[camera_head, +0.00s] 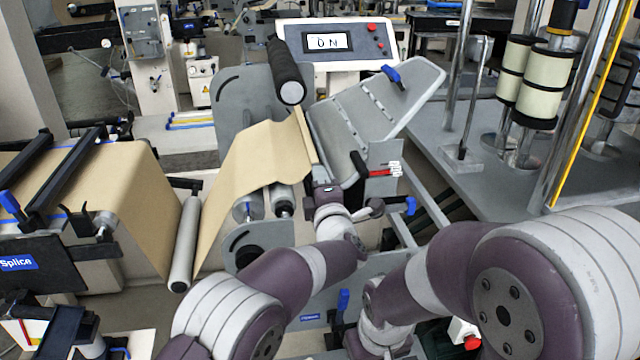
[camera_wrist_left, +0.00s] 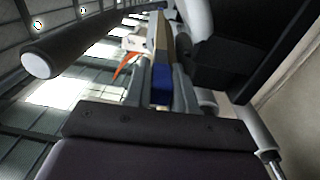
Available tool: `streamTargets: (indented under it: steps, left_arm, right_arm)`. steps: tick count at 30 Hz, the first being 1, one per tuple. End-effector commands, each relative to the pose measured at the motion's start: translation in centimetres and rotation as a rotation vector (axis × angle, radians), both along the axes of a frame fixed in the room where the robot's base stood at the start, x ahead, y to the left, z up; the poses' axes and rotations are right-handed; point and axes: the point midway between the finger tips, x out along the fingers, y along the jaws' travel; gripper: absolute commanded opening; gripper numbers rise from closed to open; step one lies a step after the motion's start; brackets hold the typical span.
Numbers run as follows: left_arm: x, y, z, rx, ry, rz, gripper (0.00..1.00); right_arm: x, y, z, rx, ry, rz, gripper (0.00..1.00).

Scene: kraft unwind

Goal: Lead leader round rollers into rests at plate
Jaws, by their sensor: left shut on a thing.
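The brown kraft leader (camera_head: 250,160) rises from the big kraft roll (camera_head: 125,190) past the pale roller (camera_head: 185,245) to a tan end bar (camera_head: 304,135). My left gripper (camera_head: 322,186) is shut on the lower end of this bar; the bar also shows in the left wrist view (camera_wrist_left: 161,35), between the fingers (camera_wrist_left: 160,85). A black roller (camera_head: 289,80) stands above the leader, and grey rollers (camera_head: 282,197) sit beneath it. The slotted grey plate (camera_head: 370,110) is just right of the bar. I cannot make out rests on it. My right arm shows, but its gripper does not.
Blue handles (camera_head: 391,74) and (camera_head: 410,206) stick out at the plate's top and lower right. A red clamp (camera_head: 382,172) sits by the plate's lower edge. A panel (camera_head: 340,45) reading ON stands behind. Tall posts with cream rollers (camera_head: 547,82) stand at right.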

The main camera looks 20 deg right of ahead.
Motion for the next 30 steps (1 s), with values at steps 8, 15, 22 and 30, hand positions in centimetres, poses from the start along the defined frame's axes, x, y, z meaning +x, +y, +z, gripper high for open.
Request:
streamTargets:
  steps: [8, 15, 22, 30]
  left_arm:
    - [-0.3, 0.1, -3.8, 0.030, 0.058, -0.005, 0.00]
    - [-0.3, 0.0, -4.2, 0.030, 0.058, -0.005, 0.00]
    - [-0.3, 0.1, -4.1, 0.030, 0.057, -0.004, 0.00]
    - [-0.2, 0.1, -3.5, 0.026, 0.048, -0.003, 0.55]
  right_arm:
    - [0.0, 0.0, -0.6, 0.000, 0.000, 0.000, 0.43]
    - [0.0, 0.0, -1.3, 0.000, 0.000, 0.000, 0.43]
    - [0.0, 0.0, -1.2, 0.000, 0.000, 0.000, 0.43]
    - [0.0, 0.0, -1.1, 0.000, 0.000, 0.000, 0.43]
